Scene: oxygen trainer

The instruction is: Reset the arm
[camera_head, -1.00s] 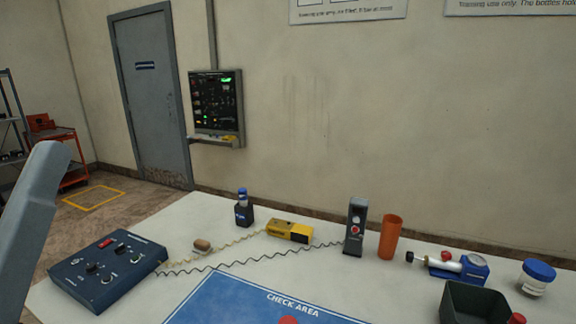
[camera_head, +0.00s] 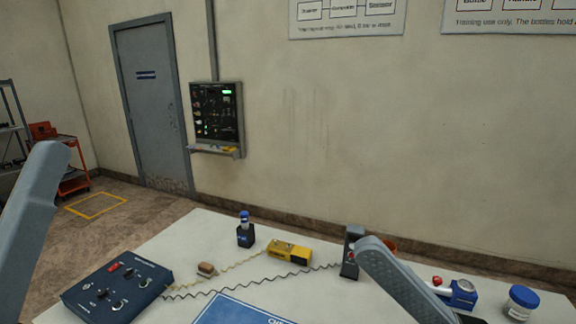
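A grey link of my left arm stands at the left edge of the head view, and a grey link of my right arm rises from the bottom right. Neither gripper is in the picture. A blue control box (camera_head: 117,287) with knobs and a red switch sits at the table's front left. A yellow device (camera_head: 289,252) lies mid-table. A dark upright unit (camera_head: 350,254) stands right of it, partly behind my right arm. A coiled wire runs between the blue box and this unit.
The white table (camera_head: 195,243) also holds a blue-capped bottle (camera_head: 245,236), a small brown piece (camera_head: 206,269), a blue device with a cylinder (camera_head: 461,292) and a blue-lidded jar (camera_head: 522,301). An orange cup is mostly hidden by my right arm. A lit panel (camera_head: 216,117) hangs on the wall.

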